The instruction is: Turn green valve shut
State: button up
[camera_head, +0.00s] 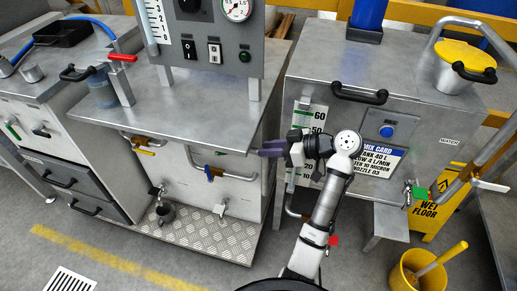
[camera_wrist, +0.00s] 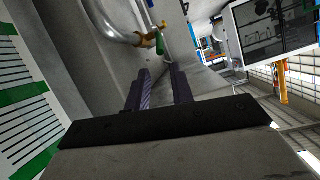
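Several green parts are in the head view, and I cannot tell for certain which is the valve to be shut. In the wrist view a green lever (camera_wrist: 160,46) sits by a brass valve body (camera_wrist: 146,40) on a curved pipe, ahead of my fingertips and apart from them. In the head view a small green piece (camera_head: 221,153) shows under the bench edge above a blue lever (camera_head: 209,173). A green tag or handle (camera_head: 419,193) is on the right-hand pipe. My gripper (camera_head: 264,150) points left beside the bench corner. In the wrist view its two fingers (camera_wrist: 162,82) stand apart with nothing between them.
A metal bench (camera_head: 180,112) with a gauge panel (camera_head: 220,55) is close to my gripper. A yellow-handled valve (camera_head: 143,151) is farther left. A grey cabinet (camera_head: 340,72) stands behind my arm. A yellow bucket (camera_head: 420,275) and a wet-floor sign (camera_head: 432,222) are at right.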

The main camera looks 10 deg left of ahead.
jog(key=shift+d, duration=0.1)
jog(key=shift+o, duration=1.5)
jog(key=shift+s+f+p, duration=0.1)
jog(key=shift+f+p, duration=0.1)
jog(key=shift+p, duration=0.1)
notch_tip(320, 180, down, 4)
jog(key=t+y+p, duration=0.2)
jog(key=y+p, duration=0.1)
jog(key=y, duration=0.1)
jog(key=shift+m, duration=0.3)
jog(key=a+p, duration=0.1)
jog(key=a, duration=0.7)
jog(key=w+a+p, duration=0.1)
jog(key=a, duration=0.4)
jog(key=shift+w+f+p, duration=0.1)
jog(key=shift+p, duration=0.2)
grip_shut()
